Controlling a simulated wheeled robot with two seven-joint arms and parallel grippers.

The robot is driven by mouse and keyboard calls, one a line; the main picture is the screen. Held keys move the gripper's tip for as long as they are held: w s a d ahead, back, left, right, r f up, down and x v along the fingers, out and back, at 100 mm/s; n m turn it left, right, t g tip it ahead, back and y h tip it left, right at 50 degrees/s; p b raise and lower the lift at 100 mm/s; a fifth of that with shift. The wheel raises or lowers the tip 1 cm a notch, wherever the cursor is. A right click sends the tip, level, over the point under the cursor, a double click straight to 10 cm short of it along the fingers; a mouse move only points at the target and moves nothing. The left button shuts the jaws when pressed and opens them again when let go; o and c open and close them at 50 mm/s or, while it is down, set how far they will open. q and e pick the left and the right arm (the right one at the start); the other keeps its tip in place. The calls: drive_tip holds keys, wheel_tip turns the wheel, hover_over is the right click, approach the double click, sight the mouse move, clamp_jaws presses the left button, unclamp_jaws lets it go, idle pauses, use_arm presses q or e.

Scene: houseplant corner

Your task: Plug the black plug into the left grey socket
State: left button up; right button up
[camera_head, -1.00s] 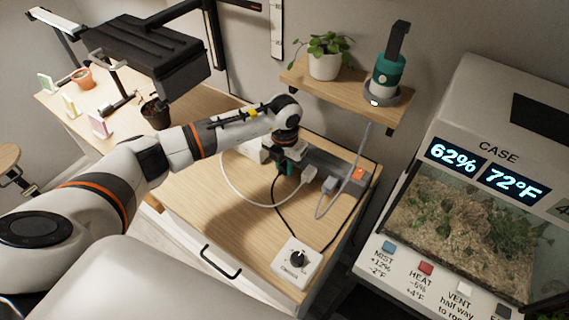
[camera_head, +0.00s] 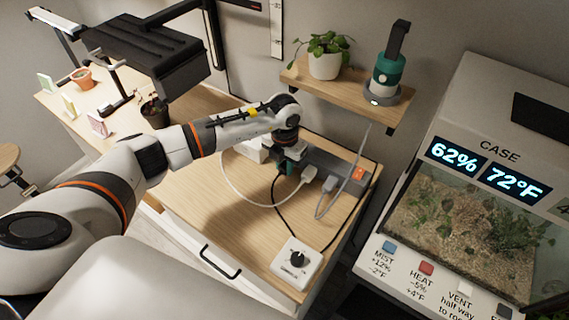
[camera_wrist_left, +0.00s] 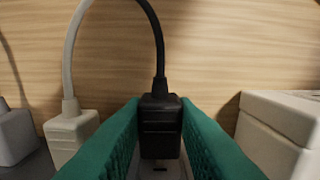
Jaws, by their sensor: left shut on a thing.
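My left gripper (camera_head: 287,163) is shut on the black plug (camera_wrist_left: 159,127). In the left wrist view its green fingers (camera_wrist_left: 160,140) press on both sides of the plug. The plug is upright with its black cord rising from the top. A pale socket face with a dark slot (camera_wrist_left: 160,169) shows just below the plug. I cannot tell whether the plug's pins are in it. In the head view the gripper is at the left part of the grey power strip (camera_head: 343,174) and hides the plug and socket there. My right gripper is not in view.
A white plug (camera_head: 309,174) and a grey plug (camera_head: 330,184) stand in the strip to the right of my gripper. A white box (camera_wrist_left: 284,127) is close beside the gripper. The black cord runs to a white dial box (camera_head: 297,262) on the wooden top. A shelf (camera_head: 345,93) hangs above.

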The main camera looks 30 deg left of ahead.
use_arm(q)
drive_tip(key=shift+w+d+b, duration=0.1)
drive_tip(key=shift+w+b, duration=0.5)
drive_tip(key=shift+w, duration=0.05)
idle(0.3)
drive_tip(key=o, duration=1.1)
drive_tip(key=shift+r, duration=0.1)
wheel_tip(320, 180, up, 12)
drive_tip(key=shift+f+b, duration=0.1)
drive_tip(key=shift+b, duration=0.65)
